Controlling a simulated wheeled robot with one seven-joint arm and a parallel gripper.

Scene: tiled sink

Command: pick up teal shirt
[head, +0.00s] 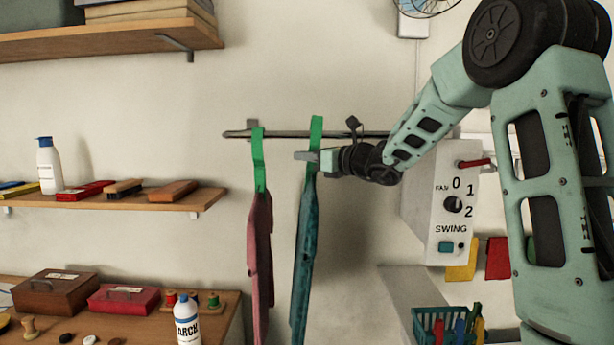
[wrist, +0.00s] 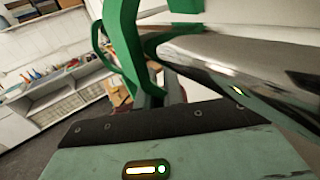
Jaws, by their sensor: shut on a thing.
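The teal shirt (head: 305,255) hangs from a green hanger (head: 316,130) on the metal rail, to the right of a pink garment. My gripper (head: 307,157) reaches in from the right and is shut on the green hanger, just below the rail and above the shirt. The hanger's top still shows at the rail. In the wrist view the green hanger (wrist: 121,40) is close up beside a shiny metal part. The shirt is not clearly seen there.
The rail (head: 240,134) sticks out left of the hangers. A pink garment (head: 260,250) hangs close on the left. A white box with a dial (head: 452,204) stands right of my gripper. A wooden shelf (head: 160,202) and a cluttered bench (head: 225,308) are at left.

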